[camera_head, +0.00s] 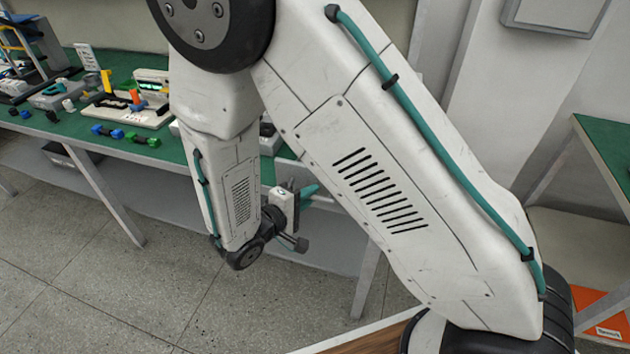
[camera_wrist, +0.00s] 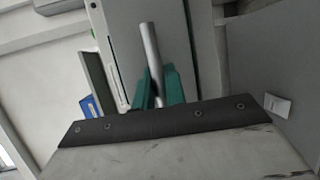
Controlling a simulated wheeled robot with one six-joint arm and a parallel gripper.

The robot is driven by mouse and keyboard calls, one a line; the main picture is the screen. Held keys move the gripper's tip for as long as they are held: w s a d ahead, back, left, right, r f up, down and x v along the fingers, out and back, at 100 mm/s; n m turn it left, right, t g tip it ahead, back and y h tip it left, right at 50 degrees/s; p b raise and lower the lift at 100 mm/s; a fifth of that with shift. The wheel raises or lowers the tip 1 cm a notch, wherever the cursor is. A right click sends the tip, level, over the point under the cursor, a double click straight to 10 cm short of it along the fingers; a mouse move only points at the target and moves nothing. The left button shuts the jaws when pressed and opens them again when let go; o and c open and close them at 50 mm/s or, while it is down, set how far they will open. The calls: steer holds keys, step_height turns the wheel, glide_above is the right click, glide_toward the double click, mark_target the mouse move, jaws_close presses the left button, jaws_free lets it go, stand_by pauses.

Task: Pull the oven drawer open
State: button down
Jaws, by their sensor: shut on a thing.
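A round metal bar handle (camera_wrist: 150,52) stands between the two teal fingers of my gripper (camera_wrist: 159,88) in the wrist view. The fingers are shut on it. A plain grey front (camera_wrist: 125,30) lies behind the bar and appears to be the oven drawer; how far it stands open cannot be told. In the head view my gripper (camera_head: 308,193) reaches below the bench edge, with a teal fingertip showing.
A green-topped workbench (camera_head: 60,128) with small blue and green parts and devices runs along the left. Another green-topped table (camera_head: 606,140) stands at the right, with an orange sign (camera_head: 603,312) below it. The tiled floor (camera_head: 110,290) at lower left is clear.

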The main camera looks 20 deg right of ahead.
steer(key=shift+s+a, duration=0.55)
steer(key=shift+s, duration=0.25)
steer(key=shift+s+a, duration=0.5)
steer(key=shift+s, duration=0.25)
steer(key=c, duration=1.5)
jaws_free()
steer(key=shift+o, duration=0.2)
steer(key=v, duration=0.7)
steer(key=shift+s+a, duration=0.2)
steer(key=shift+a, duration=0.15)
steer(key=shift+r, duration=0.1)
